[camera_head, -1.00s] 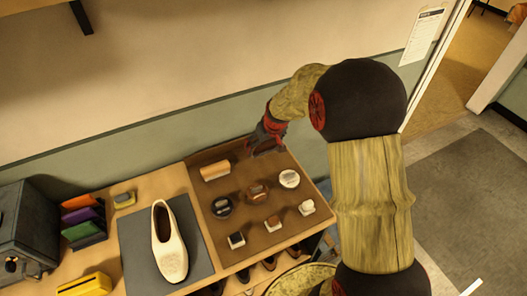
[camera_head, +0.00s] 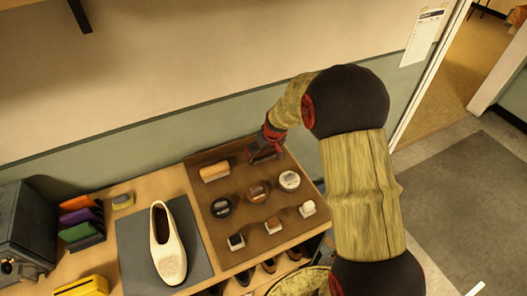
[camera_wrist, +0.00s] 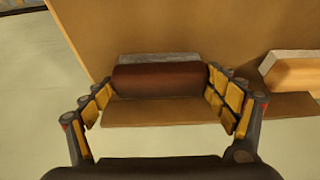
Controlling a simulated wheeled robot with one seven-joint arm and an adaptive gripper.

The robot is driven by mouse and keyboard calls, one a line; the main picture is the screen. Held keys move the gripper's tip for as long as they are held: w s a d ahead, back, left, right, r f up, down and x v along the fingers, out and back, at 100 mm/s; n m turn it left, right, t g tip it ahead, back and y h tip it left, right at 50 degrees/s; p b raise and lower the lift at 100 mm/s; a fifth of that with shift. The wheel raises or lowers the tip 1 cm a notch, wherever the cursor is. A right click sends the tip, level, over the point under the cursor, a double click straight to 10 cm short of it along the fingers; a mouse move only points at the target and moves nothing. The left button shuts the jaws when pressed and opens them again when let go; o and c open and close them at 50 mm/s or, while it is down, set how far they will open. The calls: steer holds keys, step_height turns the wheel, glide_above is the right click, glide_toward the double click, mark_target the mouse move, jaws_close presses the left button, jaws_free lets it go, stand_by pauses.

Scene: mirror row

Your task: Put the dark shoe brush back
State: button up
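The dark shoe brush (camera_wrist: 160,78) has a dark red-brown back and a grey bristle strip along its far side in the wrist view. My gripper (camera_wrist: 158,85) has one finger at each end of it, and the pads appear to press on the ends. In the head view my gripper (camera_head: 264,152) is at the back right of the brown tray (camera_head: 240,207), with the brush a small dark shape under it. I cannot tell whether the brush touches the tray.
A light wooden brush (camera_head: 214,171) lies left of my gripper; its end shows in the wrist view (camera_wrist: 292,73). A cream shoe (camera_head: 167,245) rests on a grey mat (camera_head: 132,243) to the left. The wall is close behind.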

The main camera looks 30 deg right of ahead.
steer(key=shift+o, duration=1.3)
steer(key=shift+r, duration=0.15)
steer(key=shift+r+p, duration=0.3)
steer(key=s+a+p+v, duration=0.1)
steer(key=a+v, duration=0.1)
steer(key=v, duration=0.8)
steer(key=a+p+v, duration=0.1)
steer(key=a+v, duration=0.1)
steer(key=v, duration=0.8)
steer(key=s+a+r, duration=0.2)
steer(key=s+r, duration=0.1)
steer(key=s, duration=0.4)
steer(key=s+a+r, duration=0.3)
steer(key=s, duration=0.5)
steer(key=s+a+r+t, duration=0.1)
steer(key=s+a+r, duration=0.2)
steer(key=s, duration=0.5)
steer(key=shift+s+a+r, duration=0.25)
steer(key=shift+r, duration=0.2)
